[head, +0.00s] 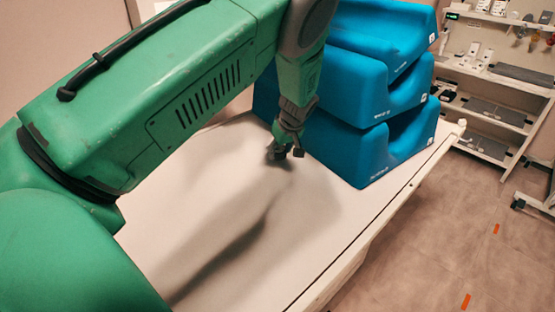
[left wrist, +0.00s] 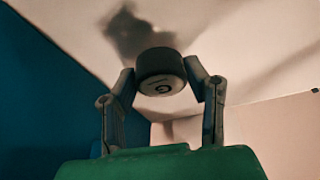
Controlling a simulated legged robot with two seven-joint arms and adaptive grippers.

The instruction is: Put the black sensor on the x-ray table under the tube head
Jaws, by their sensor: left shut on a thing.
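The black sensor (left wrist: 160,72) is a short dark cylinder with a pale round mark on its lower face. In the left wrist view it sits between the two fingertips of my left gripper (left wrist: 162,80), which is shut on it. In the head view my left gripper (head: 287,152) points down over the white x-ray table (head: 215,215), close to the blue blocks. There the sensor is mostly hidden by the fingers, and I cannot tell its exact height above the table. No tube head shows. My right gripper is not in view.
Blue stacked blocks (head: 365,155) stand on the table just right of the gripper. The table's long edge (head: 375,225) runs diagonally on the right. Wall shelves (head: 490,110) with small devices are beyond. The table's front part is clear, with the arm's shadow on it.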

